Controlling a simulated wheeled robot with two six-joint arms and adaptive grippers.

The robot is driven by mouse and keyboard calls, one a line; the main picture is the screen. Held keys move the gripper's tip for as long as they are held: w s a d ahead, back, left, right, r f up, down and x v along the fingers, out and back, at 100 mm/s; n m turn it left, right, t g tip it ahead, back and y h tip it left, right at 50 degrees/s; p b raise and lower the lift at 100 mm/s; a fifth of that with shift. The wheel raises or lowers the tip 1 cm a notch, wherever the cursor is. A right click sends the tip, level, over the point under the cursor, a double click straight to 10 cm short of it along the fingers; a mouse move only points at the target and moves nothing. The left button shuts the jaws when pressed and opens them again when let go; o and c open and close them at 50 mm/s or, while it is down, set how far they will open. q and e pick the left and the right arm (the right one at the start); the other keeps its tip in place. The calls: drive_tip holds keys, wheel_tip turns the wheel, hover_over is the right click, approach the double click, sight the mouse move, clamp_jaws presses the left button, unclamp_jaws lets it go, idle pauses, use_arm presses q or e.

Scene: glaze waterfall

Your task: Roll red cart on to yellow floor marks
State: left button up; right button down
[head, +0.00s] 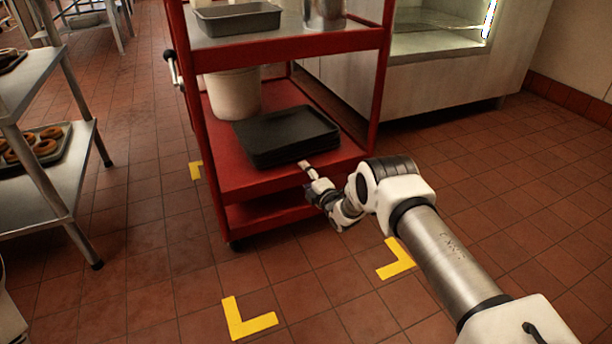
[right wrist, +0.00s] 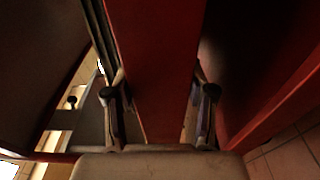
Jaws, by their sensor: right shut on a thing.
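The red cart (head: 285,50) stands upright on the tiled floor at the centre of the head view. Three yellow floor marks show: a near left corner (head: 250,318), a near right corner (head: 397,258), and a far left one (head: 196,170) beside the cart. The cart's near side is beyond the two near marks. My right gripper (head: 310,172) is at the near edge of the cart's middle shelf. In the right wrist view its fingers (right wrist: 160,100) are on either side of a red cart panel (right wrist: 158,60), shut on it. My left gripper is out of view.
The cart carries a grey pan (head: 237,19), a white bucket (head: 233,93) and stacked dark trays (head: 287,136). A metal rack (head: 50,195) with doughnuts stands at the left. A display case (head: 440,75) is behind the cart. The floor in front is clear.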

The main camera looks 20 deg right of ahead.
drive_tip(key=shift+c, duration=1.5)
unclamp_jaws()
drive_tip(key=s+d, duration=0.1)
drive_tip(key=s, duration=1.1)
drive_tip(key=shift+o, duration=0.3)
